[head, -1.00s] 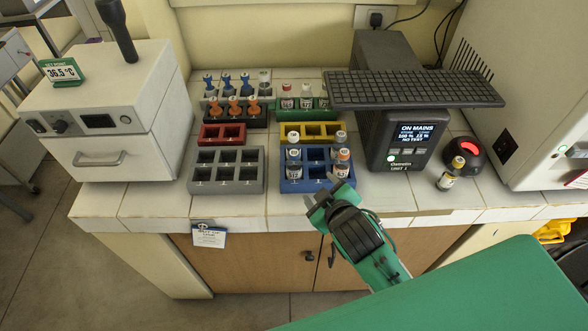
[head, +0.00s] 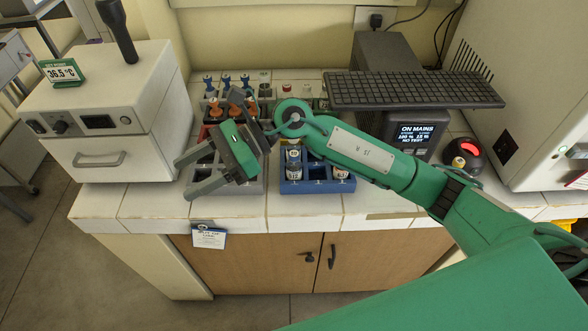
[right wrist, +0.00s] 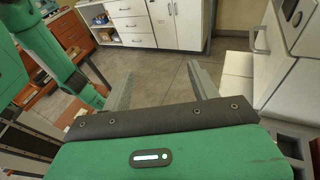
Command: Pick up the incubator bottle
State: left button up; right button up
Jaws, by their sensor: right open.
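My right gripper (head: 184,179) is open and empty, its fingers pointing left above the grey rack (head: 255,188) towards the white incubator box (head: 95,155). In the right wrist view its two fingers (right wrist: 160,72) stand apart with only floor and cabinets beyond. Several small bottles stand on the bench: one with a dark cap (head: 293,165) in the blue rack (head: 305,187), one with a yellow cap (head: 458,163) by the red lamp, and others in the back racks. I cannot tell which is the incubator bottle. The incubator's front is shut. My left gripper is not in view.
My right arm crosses the bench and hides parts of the racks. A dark grey unit with a screen (head: 416,133) and a keyboard-like grid (head: 415,90) stands at right, beside a red lamp (head: 465,150). A 36.5°C sign (head: 61,71) stands on the incubator.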

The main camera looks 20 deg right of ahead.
jog(key=w+d+f+n+h, duration=0.3)
jog(key=d+f+h, duration=0.2)
jog(key=d+h, duration=0.1)
jog(key=n+t+h, duration=0.2)
jog(key=t+h, duration=0.1)
jog(key=h, duration=0.6)
send_over(295, 164)
jog(key=shift+w+a, duration=0.3)
jog(key=shift+w, duration=0.05)
jog(key=shift+w+d, duration=0.1)
jog(key=shift+d, duration=0.25)
notch_tip(295, 164, down, 8)
jog(key=shift+d+p, duration=0.1)
jog(key=shift+p, duration=0.95)
jog(key=f, duration=0.1)
jog(key=f+p, duration=0.1)
jog(key=f, duration=0.1)
jog(key=f+p, duration=0.1)
jog(key=shift+w+d+f, duration=0.1)
jog(key=shift+w+f, duration=0.1)
jog(key=shift+w, duration=0.1)
jog(key=shift+f+p, duration=0.3)
jog(key=shift+f, duration=0.3)
jog(key=c, duration=1.1)
